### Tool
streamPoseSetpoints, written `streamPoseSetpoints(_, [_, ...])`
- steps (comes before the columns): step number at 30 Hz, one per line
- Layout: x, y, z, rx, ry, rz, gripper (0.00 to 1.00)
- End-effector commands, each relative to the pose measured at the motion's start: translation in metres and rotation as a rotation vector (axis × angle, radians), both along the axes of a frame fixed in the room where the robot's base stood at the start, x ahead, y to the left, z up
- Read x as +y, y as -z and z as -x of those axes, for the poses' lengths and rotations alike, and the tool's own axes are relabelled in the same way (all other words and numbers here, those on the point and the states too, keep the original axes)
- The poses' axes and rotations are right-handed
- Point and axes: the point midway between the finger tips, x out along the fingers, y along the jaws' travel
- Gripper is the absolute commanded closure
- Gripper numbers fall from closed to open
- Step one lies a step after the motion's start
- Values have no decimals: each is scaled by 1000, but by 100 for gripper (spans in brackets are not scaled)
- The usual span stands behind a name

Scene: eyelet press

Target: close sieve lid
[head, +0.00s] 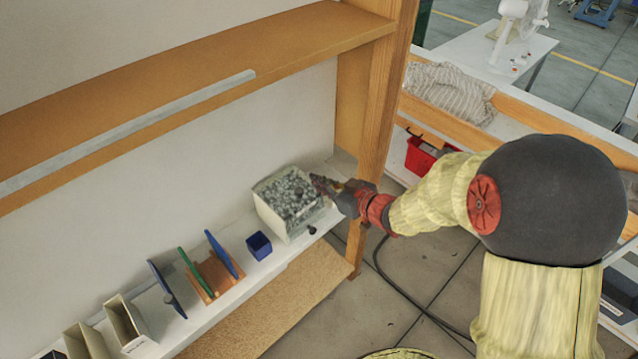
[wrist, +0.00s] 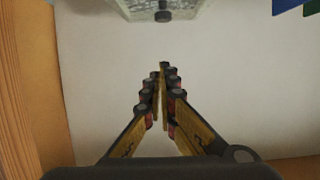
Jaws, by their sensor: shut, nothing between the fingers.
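A pale box with a mottled grey top (head: 289,197) stands on the white lower shelf; I take it for the sieve. A small dark knob (head: 312,230) shows at its front. In the wrist view the box (wrist: 140,8) is cut off by the top edge, with the dark knob (wrist: 163,15) at its near side. I cannot make out a separate lid or how it stands. My gripper (head: 320,182) is at the box's right end, shut and empty. In the wrist view the fingertips (wrist: 163,68) meet, apart from the knob, over bare white surface.
A small blue bin (head: 259,245) stands left of the box. Further left is a wooden rack (head: 214,272) with upright blue and green plates. A wooden post (head: 368,120) rises close behind my gripper. An upper shelf (head: 180,90) overhangs at the back. A red bin (head: 420,157) is beyond the post.

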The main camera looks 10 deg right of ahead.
Motion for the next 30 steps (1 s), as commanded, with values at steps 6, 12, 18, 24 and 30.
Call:
streamPoseSetpoints(6, [25, 17, -34, 2, -5, -1, 100])
streamPoseSetpoints(12, [40, 34, -58, 4, -1, 0, 100])
streamPoseSetpoints(18, [37, 57, -55, 1, 0, -1, 100])
streamPoseSetpoints(24, [37, 65, -55, 0, 0, 0, 100])
streamPoseSetpoints(30, [37, 64, -55, -1, 0, -1, 100])
